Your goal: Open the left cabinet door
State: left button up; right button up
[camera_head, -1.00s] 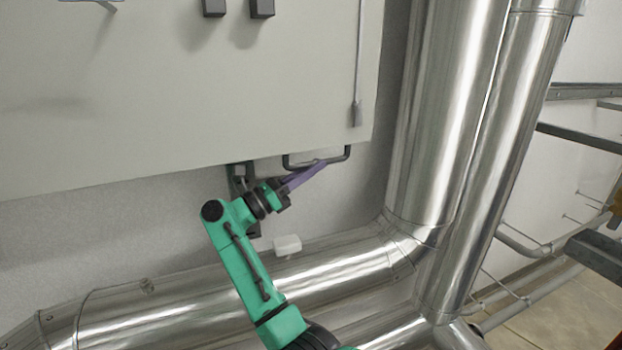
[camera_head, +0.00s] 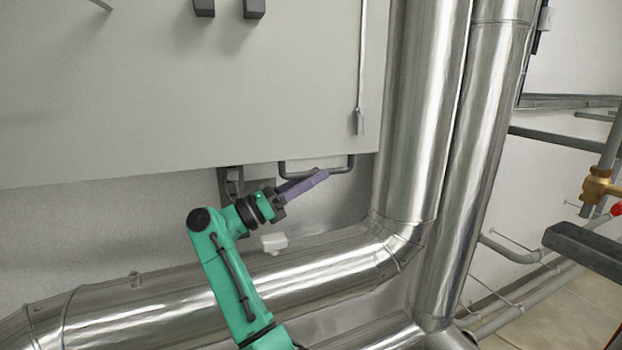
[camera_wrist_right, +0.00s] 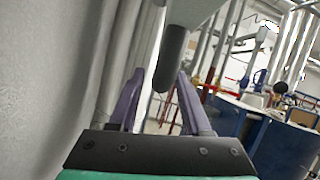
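The pale grey cabinet (camera_head: 190,95) fills the upper left of the head view. Its full outline is cut off by the frame. Two dark blocks, one of them a dark block (camera_head: 254,8), sit on its front at the top edge. A dark bent bar (camera_head: 318,170) is under its lower edge. My right gripper (camera_head: 322,177), on a green arm with purple fingers, is just below this bar. In the right wrist view my right gripper (camera_wrist_right: 160,90) has its fingers apart, with a dark rounded bar (camera_wrist_right: 170,60) in the gap or just beyond; contact is unclear. My left gripper is out of view.
Thick shiny metal pipes (camera_head: 425,110) rise just right of the cabinet, and another pipe (camera_head: 180,298) runs below it. A small white box (camera_head: 274,243) is near my right arm. Thin pipes and a brass valve (camera_head: 598,187) are at the far right.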

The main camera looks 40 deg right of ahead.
jog(key=shift+w+a+f, duration=0.15)
jog(key=shift+a+f, duration=0.15)
jog(key=b+v, duration=0.6)
jog(key=v, duration=0.7)
jog(key=shift+a, duration=0.4)
